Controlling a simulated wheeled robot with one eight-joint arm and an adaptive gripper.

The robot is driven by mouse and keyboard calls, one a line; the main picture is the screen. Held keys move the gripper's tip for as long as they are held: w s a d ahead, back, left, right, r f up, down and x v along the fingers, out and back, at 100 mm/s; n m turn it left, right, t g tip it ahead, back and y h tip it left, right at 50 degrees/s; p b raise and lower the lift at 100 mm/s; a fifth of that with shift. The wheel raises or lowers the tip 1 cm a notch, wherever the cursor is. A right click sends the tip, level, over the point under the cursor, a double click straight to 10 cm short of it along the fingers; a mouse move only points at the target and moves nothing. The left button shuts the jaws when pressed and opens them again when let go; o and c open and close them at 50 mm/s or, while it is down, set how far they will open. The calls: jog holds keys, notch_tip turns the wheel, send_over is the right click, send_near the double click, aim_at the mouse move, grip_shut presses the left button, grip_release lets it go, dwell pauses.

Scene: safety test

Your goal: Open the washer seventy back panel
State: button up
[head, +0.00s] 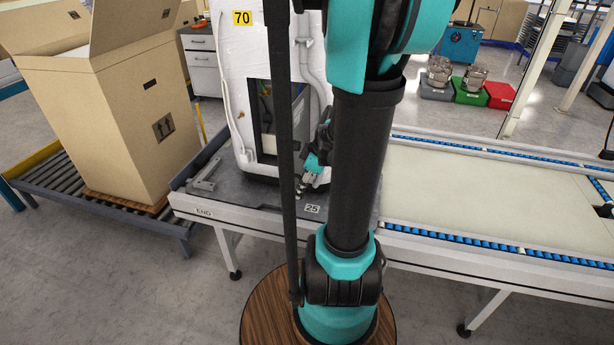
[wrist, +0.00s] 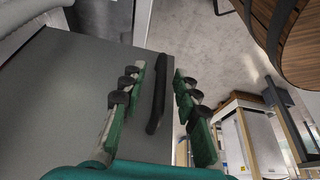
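The white washer (head: 239,75) with a yellow "70" label stands on the conveyor's end, left of my arm. Its back has a dark opening (head: 265,125) with some inner parts showing; my arm and a black pole partly hide it. In the wrist view a flat grey panel (wrist: 75,95) fills the left side, with a black bar handle (wrist: 156,118) near its right edge. My gripper (wrist: 159,80) has its fingers apart, one on each side of the handle, with gaps visible. In the head view my gripper (head: 309,181) is low beside the washer's opening.
A tall open cardboard box (head: 110,130) stands on a roller conveyor at the left. The main conveyor (head: 480,190) runs right and is bare. A round wooden top (head: 265,315) is below my arm. Open floor (head: 130,290) lies in front.

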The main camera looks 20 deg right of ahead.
jog(key=v, duration=1.1)
jog(key=shift+r, duration=0.3)
jog(key=shift+s, duration=0.1)
